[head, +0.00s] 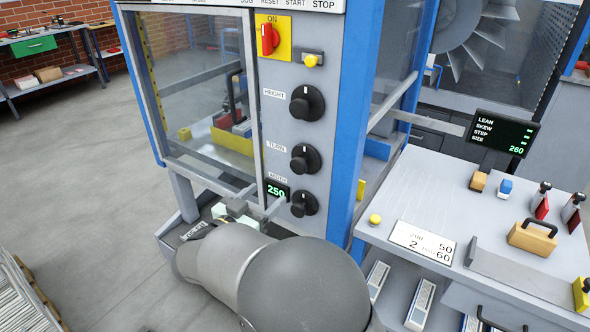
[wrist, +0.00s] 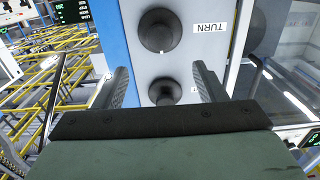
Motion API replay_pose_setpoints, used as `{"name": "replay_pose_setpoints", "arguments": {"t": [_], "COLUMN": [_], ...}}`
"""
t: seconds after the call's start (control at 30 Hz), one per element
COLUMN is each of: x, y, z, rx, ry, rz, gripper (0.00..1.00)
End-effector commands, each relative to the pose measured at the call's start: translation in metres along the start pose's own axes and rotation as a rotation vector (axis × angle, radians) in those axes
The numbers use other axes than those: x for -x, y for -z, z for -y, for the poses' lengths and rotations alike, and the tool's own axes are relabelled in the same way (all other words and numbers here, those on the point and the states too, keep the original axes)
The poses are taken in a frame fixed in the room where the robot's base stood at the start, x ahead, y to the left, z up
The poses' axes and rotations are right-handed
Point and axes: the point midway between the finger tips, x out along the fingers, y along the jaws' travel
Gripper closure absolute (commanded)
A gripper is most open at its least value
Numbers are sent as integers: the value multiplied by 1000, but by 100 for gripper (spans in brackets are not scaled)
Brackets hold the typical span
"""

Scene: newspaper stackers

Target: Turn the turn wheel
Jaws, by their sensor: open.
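The turn wheel is a round black knob (head: 305,158) beside the TURN label, between the HEIGHT and WIDTH knobs on the grey panel. The wrist view shows the panel upside down, with a black knob (wrist: 160,30) beside the TURN label (wrist: 210,28). A second black knob (wrist: 165,92) shows lower, between the fingers in that picture; its label is hidden. My gripper (head: 262,208) is in front of the panel's lower left, below the turn wheel in the head view. Its fingers (wrist: 162,88) are spread apart and empty. No contact with a knob shows.
The HEIGHT knob (head: 307,102) is above and the WIDTH knob (head: 303,203) below, with a 250 display (head: 276,190) beside it. A blue post (head: 357,110) borders the panel on the right. A worktable (head: 430,195) with loose items stands further right.

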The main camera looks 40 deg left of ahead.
Motion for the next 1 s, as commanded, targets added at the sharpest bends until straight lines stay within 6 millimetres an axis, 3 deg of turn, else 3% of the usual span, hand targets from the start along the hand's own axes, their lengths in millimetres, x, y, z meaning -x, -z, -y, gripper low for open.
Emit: {"name": "replay_pose_setpoints", "arguments": {"t": [0.3, 0.5, 0.7, 1.0], "x": [-72, -110, -130, -135], "y": [1, 1, 1, 0], "z": [-1, -1, 0, 0], "rx": [-1, -1, -2, -1], "ry": [-2, -1, 1, 2], "rz": [-1, -1, 0, 0], "gripper": [35, 35, 35, 35]}}
